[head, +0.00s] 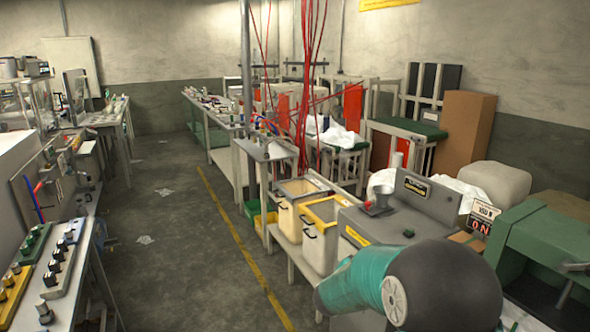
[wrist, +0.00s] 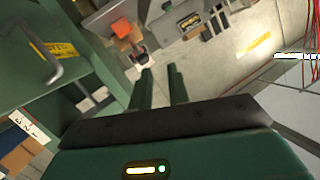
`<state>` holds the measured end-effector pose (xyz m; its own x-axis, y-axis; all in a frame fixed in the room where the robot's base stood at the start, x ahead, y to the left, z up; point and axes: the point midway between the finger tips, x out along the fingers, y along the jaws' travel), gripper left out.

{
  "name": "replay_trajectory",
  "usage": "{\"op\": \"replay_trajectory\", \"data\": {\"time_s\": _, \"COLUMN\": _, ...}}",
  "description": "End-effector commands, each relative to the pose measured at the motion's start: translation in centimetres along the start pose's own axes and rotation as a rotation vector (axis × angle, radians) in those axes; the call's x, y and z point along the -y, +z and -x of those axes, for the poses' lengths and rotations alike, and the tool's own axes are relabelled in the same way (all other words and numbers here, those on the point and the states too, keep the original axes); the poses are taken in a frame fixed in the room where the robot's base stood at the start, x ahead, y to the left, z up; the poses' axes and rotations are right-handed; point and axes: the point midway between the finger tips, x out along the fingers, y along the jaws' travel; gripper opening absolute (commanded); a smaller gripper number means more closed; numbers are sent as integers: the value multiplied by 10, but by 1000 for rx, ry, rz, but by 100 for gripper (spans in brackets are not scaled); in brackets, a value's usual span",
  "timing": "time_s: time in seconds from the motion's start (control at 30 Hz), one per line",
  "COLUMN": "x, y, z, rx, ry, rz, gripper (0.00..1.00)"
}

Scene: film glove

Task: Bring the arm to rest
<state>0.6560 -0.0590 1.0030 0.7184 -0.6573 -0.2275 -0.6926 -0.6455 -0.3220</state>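My gripper (wrist: 160,74) shows in the wrist view, with its two dark green fingers apart and nothing held between them. In the head view my arm is bent at the lower right, with a teal link and a dark rounded joint close to the camera. My gripper cannot be made out in the head view.
A green machine (head: 545,245) stands to the right of my arm, and a grey machine (head: 390,225) with a label stands behind it. Cream bins (head: 322,235) stand on a low bench. Red cables (head: 305,90) hang beyond. Benches with controls (head: 55,270) line the left. The aisle floor (head: 180,250) is mostly clear.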

Motion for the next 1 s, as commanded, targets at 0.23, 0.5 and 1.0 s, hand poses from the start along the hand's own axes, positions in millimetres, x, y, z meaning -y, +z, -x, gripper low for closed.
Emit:
{"op": "replay_trajectory", "data": {"time_s": 0.23, "x": 48, "y": -58, "z": 61, "rx": 208, "ry": -336, "rz": 23, "gripper": 18}}
{"op": "replay_trajectory", "data": {"time_s": 0.5, "x": 41, "y": -90, "z": 154, "rx": 442, "ry": -580, "rz": 186, "gripper": 18}}
{"op": "replay_trajectory", "data": {"time_s": 1.0, "x": -124, "y": -99, "z": 303, "rx": 829, "ry": -569, "rz": 660, "gripper": 18}}
